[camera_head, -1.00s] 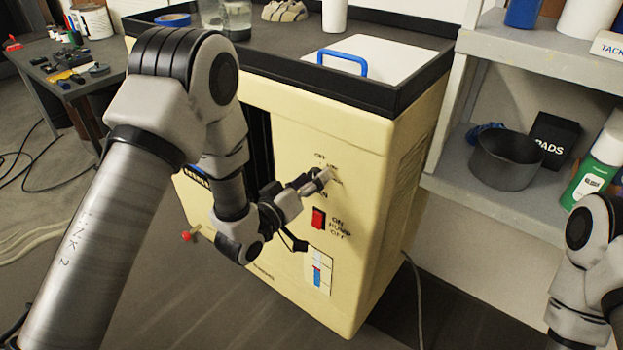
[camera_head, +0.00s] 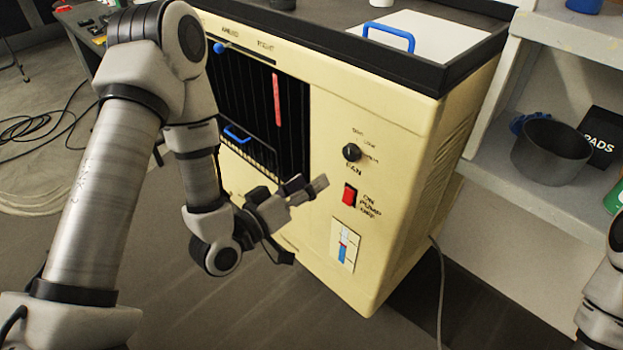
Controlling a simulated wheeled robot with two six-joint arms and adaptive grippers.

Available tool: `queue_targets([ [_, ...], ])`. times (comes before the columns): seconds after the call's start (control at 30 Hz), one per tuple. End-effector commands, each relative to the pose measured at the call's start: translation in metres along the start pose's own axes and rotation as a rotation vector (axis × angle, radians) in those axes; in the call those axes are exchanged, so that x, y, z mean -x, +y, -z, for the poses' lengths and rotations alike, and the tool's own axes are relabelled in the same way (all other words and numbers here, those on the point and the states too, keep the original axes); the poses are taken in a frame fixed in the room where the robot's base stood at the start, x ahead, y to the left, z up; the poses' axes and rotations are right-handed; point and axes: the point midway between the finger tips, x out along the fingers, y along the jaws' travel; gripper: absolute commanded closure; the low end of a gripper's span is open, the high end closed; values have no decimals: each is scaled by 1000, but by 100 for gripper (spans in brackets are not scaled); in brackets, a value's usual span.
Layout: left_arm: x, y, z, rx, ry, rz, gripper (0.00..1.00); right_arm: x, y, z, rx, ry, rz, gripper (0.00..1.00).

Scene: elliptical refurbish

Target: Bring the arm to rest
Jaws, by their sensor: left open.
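My left arm (camera_head: 105,185) comes in from the left and bends at the elbow high in the view. My left gripper (camera_head: 302,220) is open and empty, its fingers spread in front of the cream cabinet (camera_head: 395,190). It is left of and apart from the black fan knob (camera_head: 352,153) and the red pump switch (camera_head: 350,195). Part of my right arm (camera_head: 604,285) shows at the right edge; its gripper is out of view.
The cabinet has a dark slatted opening (camera_head: 292,110) with a blue handle inside, and a blue-handled white lid (camera_head: 440,40) on top. Shelves with a grey pot (camera_head: 550,152) stand at the right. A cable (camera_head: 440,290) lies on the floor. Floor in front is clear.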

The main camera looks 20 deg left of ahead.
Motion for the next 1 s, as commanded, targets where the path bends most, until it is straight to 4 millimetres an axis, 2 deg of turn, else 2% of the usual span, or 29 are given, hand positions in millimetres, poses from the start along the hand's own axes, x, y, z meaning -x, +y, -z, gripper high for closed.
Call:
queue_targets([
  [0.27, 1, -2, -5, 3, -9, 5, 32, 0, 0, 0, 0, 0, 0, 60],
  [0.37, 8, -9, -36, 11, -80, 22, 32, 0, 0, 0, 0, 0, 0, 60],
  [0.47, 24, -30, -97, -7, -241, 106, 32, 0, 0, 0, 0, 0, 0, 60],
  [0.5, 34, -44, -125, -30, -337, 165, 32, 0, 0, 0, 0, 0, 0, 60],
  [0.6, 73, -77, -190, -93, -593, 318, 32, 0, 0, 0, 0, 0, 0, 60],
  [0.7, 117, -102, -232, -143, -823, 454, 32, 0, 0, 0, 0, 0, 0, 60],
  [0.8, 163, -121, -259, -177, -1036, 582, 32, 0, 0, 0, 0, 0, 0, 60],
  [0.9, 204, -130, -269, -179, -1222, 695, 32, 0, 0, 0, 0, 0, 0, 60],
  [1.0, 244, -127, -275, -165, -1412, 749, 32, 0, 0, 0, 0, 0, 0, 60],
])
